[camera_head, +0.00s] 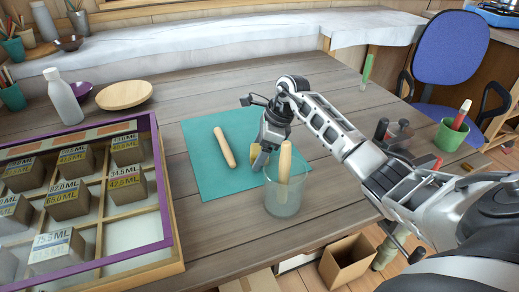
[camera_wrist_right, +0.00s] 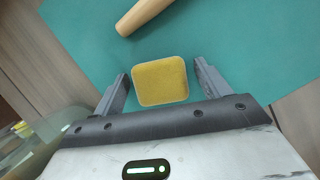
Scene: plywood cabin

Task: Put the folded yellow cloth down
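The folded yellow cloth (camera_wrist_right: 161,82) shows in the right wrist view as a small yellow square with a pale edge. It appears flat on the teal mat (camera_wrist_right: 78,28), between the fingers of my right gripper (camera_wrist_right: 160,72). The fingers are open, with a narrow strip of mat visible on each side of the cloth. In the head view my right gripper (camera_head: 261,160) points down over the teal mat (camera_head: 207,183), behind the glass; the cloth is mostly hidden there. My left gripper is not in view.
A wooden rod (camera_head: 224,147) lies on the mat, left of the gripper. A clear glass (camera_head: 284,201) holding a wooden stick stands at the mat's front edge. A compartment tray (camera_head: 163,200) with labelled blocks is at left. The mat's front left is clear.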

